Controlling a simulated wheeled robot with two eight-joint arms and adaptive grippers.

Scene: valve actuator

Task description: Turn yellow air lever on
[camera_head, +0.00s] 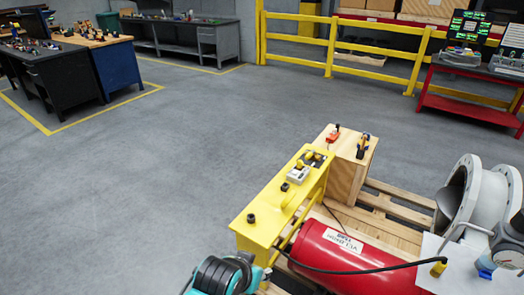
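Several small yellow parts show, and I cannot tell for sure which is the air lever. A yellow piece (438,268) sits at the end of a black hose (345,271), in front of a white panel (455,252). A yellow-and-black handled part (363,146) stands on a wooden box (345,172). A small yellow part (311,155) is on top of the yellow bench frame (262,214). A regulator with a round gauge (508,254) and a blue part is at the lower right, cut by the edge.
A red tank (345,262) lies on a wooden pallet (395,203) beside a grey flanged pipe (475,195). A black-and-teal device (222,274) is at the bottom edge. Workbenches (55,70), a yellow railing (375,50) and a red table (465,105) stand farther back. The left floor is clear.

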